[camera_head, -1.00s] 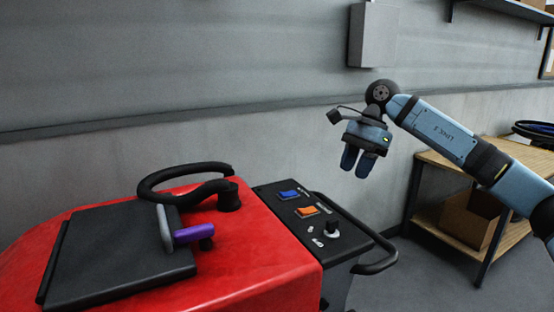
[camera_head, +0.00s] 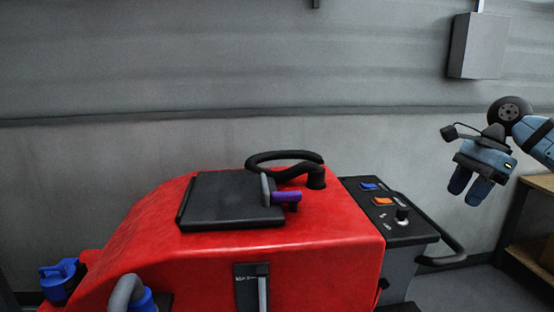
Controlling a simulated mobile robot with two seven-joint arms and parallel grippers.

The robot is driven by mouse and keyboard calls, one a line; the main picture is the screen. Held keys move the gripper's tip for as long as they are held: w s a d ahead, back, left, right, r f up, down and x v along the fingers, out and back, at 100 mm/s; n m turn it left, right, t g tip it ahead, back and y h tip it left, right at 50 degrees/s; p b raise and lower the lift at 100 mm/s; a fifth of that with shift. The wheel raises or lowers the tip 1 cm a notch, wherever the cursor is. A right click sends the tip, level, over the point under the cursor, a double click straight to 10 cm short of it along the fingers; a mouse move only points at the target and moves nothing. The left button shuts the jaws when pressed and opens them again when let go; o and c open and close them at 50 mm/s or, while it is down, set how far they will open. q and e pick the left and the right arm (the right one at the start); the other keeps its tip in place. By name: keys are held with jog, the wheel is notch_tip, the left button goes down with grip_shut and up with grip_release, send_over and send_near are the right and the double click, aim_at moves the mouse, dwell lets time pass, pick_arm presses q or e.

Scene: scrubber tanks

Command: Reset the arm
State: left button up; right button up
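My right gripper (camera_head: 470,192) hangs in the air at the right of the head view, fingers pointing down. It is to the right of the red scrubber's control panel and above its handle. Its two blue fingers are close together with a thin gap between them, and nothing shows in them. My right arm (camera_head: 537,139) reaches in from the right edge. My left gripper is out of view.
The red scrubber (camera_head: 330,245) fills the lower middle, with a black lid (camera_head: 230,198), a purple-gripped lever (camera_head: 286,196), a black hose (camera_head: 285,158), a control panel (camera_head: 390,210) and a black handle (camera_head: 455,255). A blue cap (camera_head: 60,278) is at lower left. A wooden shelf (camera_head: 540,183) stands at right.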

jog(key=s+a+f+m+t+y, duration=0.25)
jog(key=a+f+m+y, duration=0.35)
jog(key=f+m, duration=0.3)
jog(key=s+a+f+m+t+y, duration=0.1)
jog(key=a+f+m+t+y, duration=0.3)
jog(key=a+f+m+y, duration=0.55)
jog(key=s+d+f+m+t+h, duration=0.1)
jog(key=s+d+f+m+h, duration=0.45)
jog(key=s+f+m, duration=0.35)
jog(key=s+d+f+m+t+h, duration=0.1)
jog(key=s+d+f+m+h, duration=0.45)
jog(key=f+m+h, duration=0.35)
jog(key=s+d+f+m+t+h, duration=0.1)
jog(key=s+d+f+m+h, duration=0.35)
jog(key=s+f+m, duration=0.5)
jog(key=w+a+f+m+t+y, duration=0.15)
jog(key=a+m, duration=0.55)
jog(key=a, duration=1.4)
pick_arm(q)
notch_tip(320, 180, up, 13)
jog(key=p, duration=1.5)
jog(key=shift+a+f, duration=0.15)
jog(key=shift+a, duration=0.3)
pick_arm(e)
notch_tip(320, 180, up, 13)
jog(key=shift+s+f+n+y, duration=0.15)
jog(key=shift+s+n+y, duration=0.15)
jog(key=shift+s, duration=0.15)
